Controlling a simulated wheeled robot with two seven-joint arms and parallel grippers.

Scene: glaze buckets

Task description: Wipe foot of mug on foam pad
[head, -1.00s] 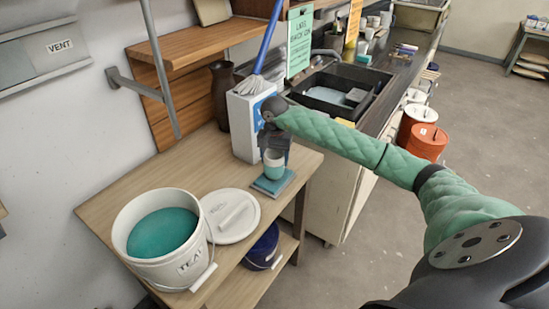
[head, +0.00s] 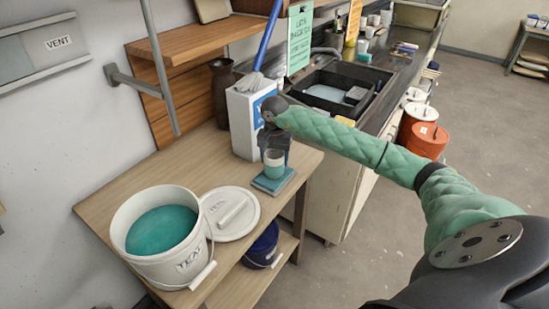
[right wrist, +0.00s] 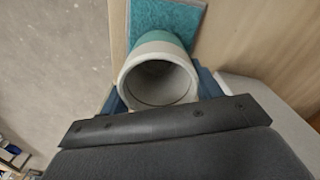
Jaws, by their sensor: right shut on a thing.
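The mug (head: 274,162) has a pale upper part and a teal lower part. It stands upright at the foam pad (head: 288,180), a flat teal square at the table's right end. Whether its foot touches the pad or is just above it I cannot tell. My right gripper (head: 273,150) is shut on the mug. In the right wrist view the mug (right wrist: 158,72) shows its open, empty-looking mouth between the fingers, with the teal pad (right wrist: 180,14) beyond it. My left gripper is not in view.
A white bucket of teal glaze (head: 140,258) and its white lid (head: 232,214) stand on the wooden table (head: 150,172), left of the pad. A white box (head: 243,128) stands behind my gripper. A blue bucket (head: 263,247) sits on the lower shelf. A black sink (head: 335,92) is beyond.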

